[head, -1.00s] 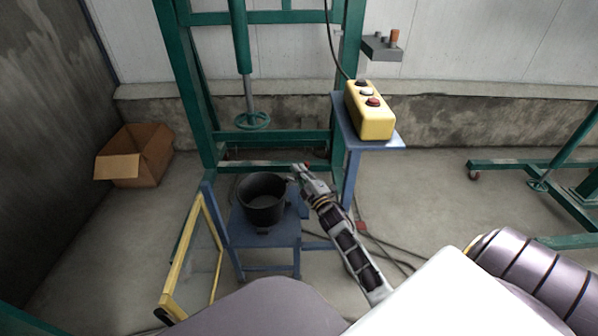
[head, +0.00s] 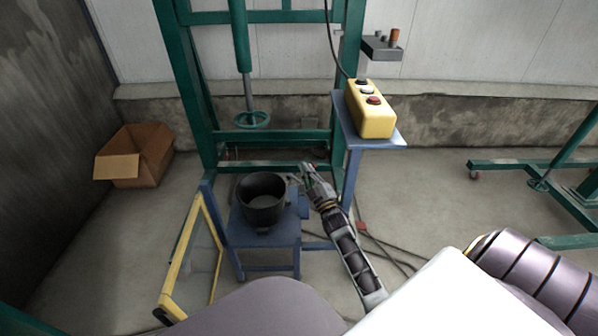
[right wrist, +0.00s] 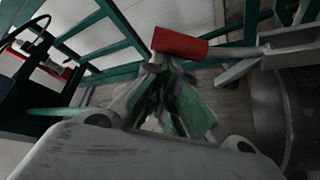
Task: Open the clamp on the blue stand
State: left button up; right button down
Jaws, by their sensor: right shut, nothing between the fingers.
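The blue stand (head: 268,247) holds a black pot (head: 262,203). At the stand's right side, by the pot, is the small clamp, mostly hidden in the head view. In the right wrist view its red handle (right wrist: 180,45) lies across the front of the fingertips, with a grey metal bar (right wrist: 238,53) running right from it towards the pot. My right gripper (head: 307,168) is beside the pot's right rim. In the right wrist view the gripper (right wrist: 165,68) is shut and empty, close to the red handle; I cannot tell whether they touch. My left gripper is out of view.
A green frame (head: 205,120) stands behind the stand. A yellow button box (head: 370,110) sits on a blue shelf to the right. A yellow-edged panel (head: 185,250) stands left of the stand. A cardboard box (head: 135,157) lies at far left. Cables run on the floor.

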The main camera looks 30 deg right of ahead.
jog(key=shift+s+d+f+m+t+h+b, duration=0.1)
jog(key=shift+s+d+m+h+b, duration=0.15)
jog(key=shift+m+h, duration=0.55)
jog(key=shift+s+d+f+m+t+h+b, duration=0.15)
jog(key=shift+d+m+h, duration=0.25)
jog(key=shift+m, duration=0.8)
jog(key=shift+s+d+f+m+t+h+b, duration=0.15)
jog(key=shift+d+m+h+b, duration=0.25)
jog(key=shift+m, duration=0.6)
jog(key=shift+a, duration=0.1)
jog(key=shift+r, duration=0.1)
notch_tip(320, 180, up, 10)
